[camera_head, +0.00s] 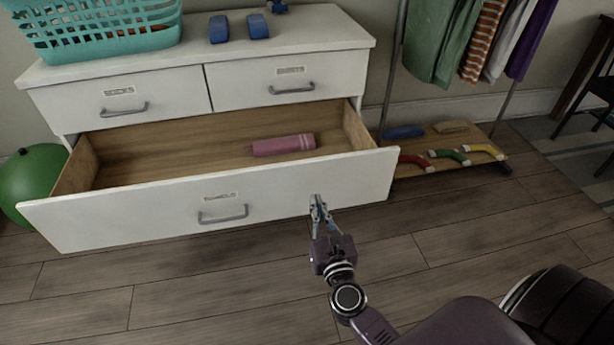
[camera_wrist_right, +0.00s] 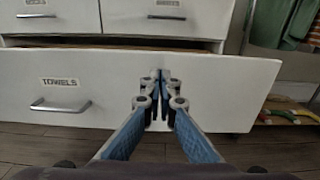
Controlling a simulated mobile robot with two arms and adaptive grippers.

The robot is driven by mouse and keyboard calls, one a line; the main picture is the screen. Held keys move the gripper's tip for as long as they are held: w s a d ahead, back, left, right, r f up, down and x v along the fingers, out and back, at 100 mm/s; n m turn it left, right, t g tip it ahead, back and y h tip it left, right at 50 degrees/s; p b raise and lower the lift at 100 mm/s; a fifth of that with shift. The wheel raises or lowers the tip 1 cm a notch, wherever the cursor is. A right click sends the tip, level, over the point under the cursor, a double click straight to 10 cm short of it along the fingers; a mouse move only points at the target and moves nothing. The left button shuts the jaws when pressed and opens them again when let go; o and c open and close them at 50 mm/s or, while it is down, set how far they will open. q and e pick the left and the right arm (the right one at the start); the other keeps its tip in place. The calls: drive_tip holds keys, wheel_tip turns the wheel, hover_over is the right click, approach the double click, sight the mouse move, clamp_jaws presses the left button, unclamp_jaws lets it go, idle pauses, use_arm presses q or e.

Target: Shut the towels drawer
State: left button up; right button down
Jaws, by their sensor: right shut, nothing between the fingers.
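The towels drawer (camera_head: 285,188) is the wide bottom drawer of a white dresser and stands open. Its front shows a label and a grey handle (camera_head: 223,215). In the right wrist view the label on the drawer front (camera_wrist_right: 210,85) reads TOWELS. My left gripper is not in view.
Two upper drawers (camera_head: 290,84) are shut. A teal basket (camera_head: 105,38) and blue rolled items (camera_head: 258,26) sit on top. A green ball (camera_head: 36,180) is at the left. A clothes rack with a low wooden shelf (camera_head: 455,160) stands at the right. The floor in front is clear.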

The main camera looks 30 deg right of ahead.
approach(304, 165)
drive_tip(key=x, duration=0.6)
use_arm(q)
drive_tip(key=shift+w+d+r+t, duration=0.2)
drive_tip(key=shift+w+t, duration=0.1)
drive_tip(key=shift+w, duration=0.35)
use_arm(e)
drive_tip(key=shift+w+d, duration=0.15)
drive_tip(key=shift+w, duration=0.35)
